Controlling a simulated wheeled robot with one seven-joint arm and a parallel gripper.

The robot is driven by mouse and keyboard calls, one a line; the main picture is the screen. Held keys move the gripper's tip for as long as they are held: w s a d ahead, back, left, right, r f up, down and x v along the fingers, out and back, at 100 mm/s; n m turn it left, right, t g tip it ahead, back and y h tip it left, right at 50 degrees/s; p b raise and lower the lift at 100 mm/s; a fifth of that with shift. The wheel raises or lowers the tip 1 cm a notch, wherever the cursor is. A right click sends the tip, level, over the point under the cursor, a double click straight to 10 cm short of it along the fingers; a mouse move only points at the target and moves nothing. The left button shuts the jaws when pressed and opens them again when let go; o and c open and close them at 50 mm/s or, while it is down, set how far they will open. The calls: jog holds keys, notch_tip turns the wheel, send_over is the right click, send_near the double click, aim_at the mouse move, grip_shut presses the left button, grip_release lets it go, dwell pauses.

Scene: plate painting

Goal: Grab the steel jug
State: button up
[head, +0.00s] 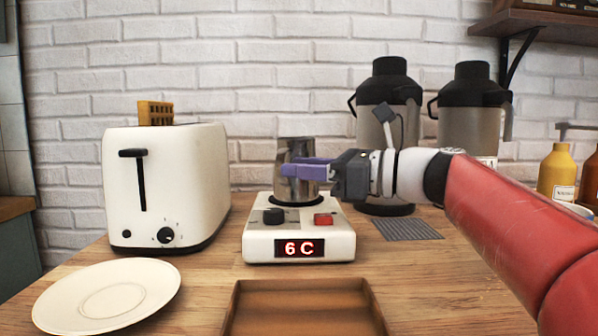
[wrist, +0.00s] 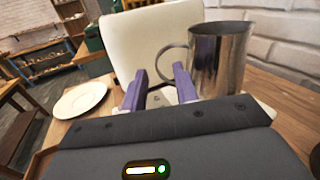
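The steel jug (head: 296,150) stands upright on the small white heater (head: 262,243), whose red display reads "6 C". In the wrist view the jug (wrist: 222,60) is at the right, with its loop handle (wrist: 168,47) pointing left. My gripper (head: 305,169) reaches in from the right and overlaps the jug in the head view. In the wrist view its two purple fingers (wrist: 160,88) are apart with nothing held between them. The handle shows just beyond the fingertips, near the right-hand finger. I cannot tell whether that finger touches the jug.
A white toaster (head: 170,185) with a waffle on top stands left of the heater. A white plate (head: 105,295) lies front left, and a brown wooden tray (head: 234,310) lies in front. Two black-topped flasks (head: 385,95) (head: 468,125) stand behind my arm.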

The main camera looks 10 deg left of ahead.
jog(key=a, duration=0.6)
jog(key=shift+w+a, duration=0.2)
jog(key=shift+w, duration=0.15)
jog(key=shift+c, duration=0.3)
grip_shut()
